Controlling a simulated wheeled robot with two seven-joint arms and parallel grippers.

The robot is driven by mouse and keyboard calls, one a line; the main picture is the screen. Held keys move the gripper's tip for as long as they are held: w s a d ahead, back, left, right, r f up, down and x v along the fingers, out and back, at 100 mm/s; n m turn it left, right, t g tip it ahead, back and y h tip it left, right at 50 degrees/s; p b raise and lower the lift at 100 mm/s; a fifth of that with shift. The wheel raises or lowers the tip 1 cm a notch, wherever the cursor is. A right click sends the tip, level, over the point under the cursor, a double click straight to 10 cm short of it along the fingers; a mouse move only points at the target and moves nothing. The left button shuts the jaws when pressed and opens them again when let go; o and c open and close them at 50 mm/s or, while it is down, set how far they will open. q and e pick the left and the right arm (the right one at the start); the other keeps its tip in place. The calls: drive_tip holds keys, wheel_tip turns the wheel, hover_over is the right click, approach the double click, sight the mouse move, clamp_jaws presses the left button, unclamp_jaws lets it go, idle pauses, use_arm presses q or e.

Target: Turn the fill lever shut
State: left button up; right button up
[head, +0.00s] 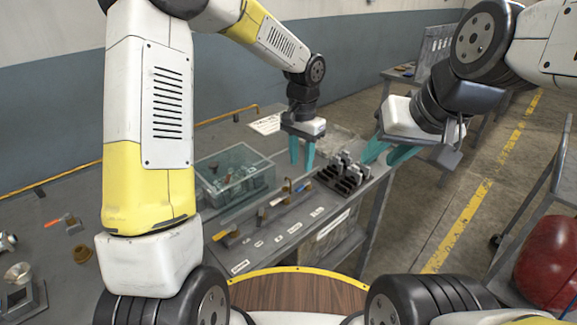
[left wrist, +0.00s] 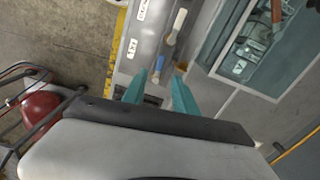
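I cannot tell for certain which part is the fill lever. A labelled grey strip (head: 285,232) along the table's front edge bears several small fittings, among them a yellow-and-orange handle (head: 221,235) and a small brown piece (head: 262,214). My right gripper (head: 387,158) is open and empty, right of the rack.
A clear lidded box (head: 232,172) with parts inside stands behind the strip. A black rack (head: 342,180) with upright grey pieces stands at the table's right end. A red rounded object (head: 552,262) lies at the right. The table's left part has free room.

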sight(300, 187)
use_arm(q)
wheel_tip(300, 187, down, 8)
idle(0.5)
clamp_jaws()
